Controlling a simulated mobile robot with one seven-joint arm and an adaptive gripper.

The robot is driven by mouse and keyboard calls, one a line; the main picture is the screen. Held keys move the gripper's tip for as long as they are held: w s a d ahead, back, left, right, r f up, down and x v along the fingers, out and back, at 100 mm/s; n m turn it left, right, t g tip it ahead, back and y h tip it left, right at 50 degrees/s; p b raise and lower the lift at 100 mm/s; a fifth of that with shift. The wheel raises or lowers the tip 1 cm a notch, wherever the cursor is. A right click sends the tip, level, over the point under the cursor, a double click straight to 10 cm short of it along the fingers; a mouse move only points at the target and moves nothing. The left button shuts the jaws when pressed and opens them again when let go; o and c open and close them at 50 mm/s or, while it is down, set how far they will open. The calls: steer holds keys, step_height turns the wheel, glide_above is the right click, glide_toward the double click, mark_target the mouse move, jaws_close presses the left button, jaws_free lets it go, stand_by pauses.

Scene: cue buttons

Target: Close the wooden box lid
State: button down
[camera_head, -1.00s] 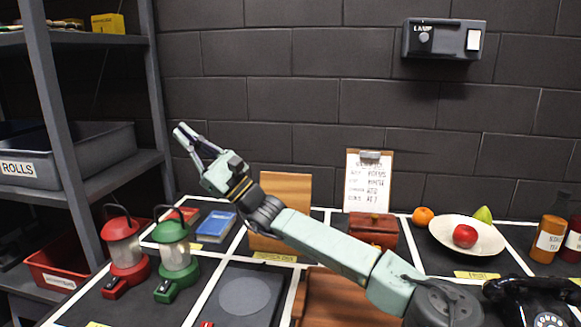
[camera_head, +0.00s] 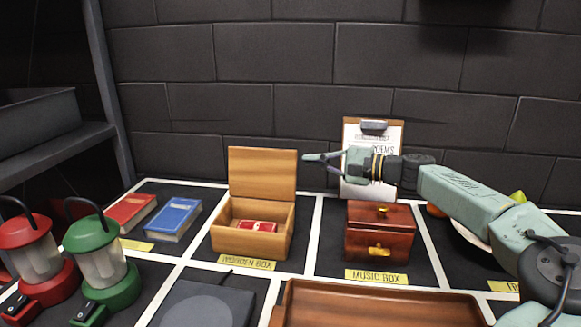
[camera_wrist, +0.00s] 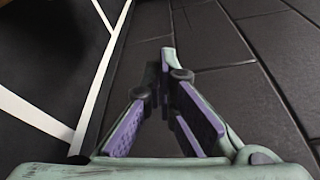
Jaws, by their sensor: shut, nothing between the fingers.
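The wooden box (camera_head: 278,230) stands in its own marked square behind the label "WOODEN BOX". Its lid (camera_head: 262,172) is open and stands upright at the back. A red item (camera_head: 254,225) lies inside the box. My gripper (camera_head: 308,157) is just right of the lid's upper edge, pointing left, and looks close to it; whether they touch I cannot tell. The wrist view shows the fingers (camera_wrist: 165,62) shut together with nothing between them. The box does not show clearly in the wrist view.
The red-brown music box (camera_head: 378,245) stands right of the wooden box, below my arm. A clipboard (camera_head: 360,188) leans on the wall behind my gripper. Red and blue books (camera_head: 174,220) lie at left, with lanterns (camera_head: 100,265) in front. A brown tray (camera_head: 375,305) is at front.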

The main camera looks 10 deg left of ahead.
mark_target(276, 158)
steer(key=shift+s+a+r+p, duration=0.1)
steer(key=shift+s+a+p, duration=0.3)
steer(key=shift+a, duration=1.15)
steer(key=shift+s+a+r+p, duration=0.1)
steer(key=shift+a+p, duration=0.65)
steer(key=shift+a, duration=0.75)
steer(key=shift+s+a+r+p, duration=0.15)
steer(key=shift+a+p, duration=0.4)
steer(key=shift+a, duration=1)
steer(key=shift+s+a+b, duration=0.1)
steer(key=shift+a+b, duration=0.05)
steer(key=shift+b, duration=0.15)
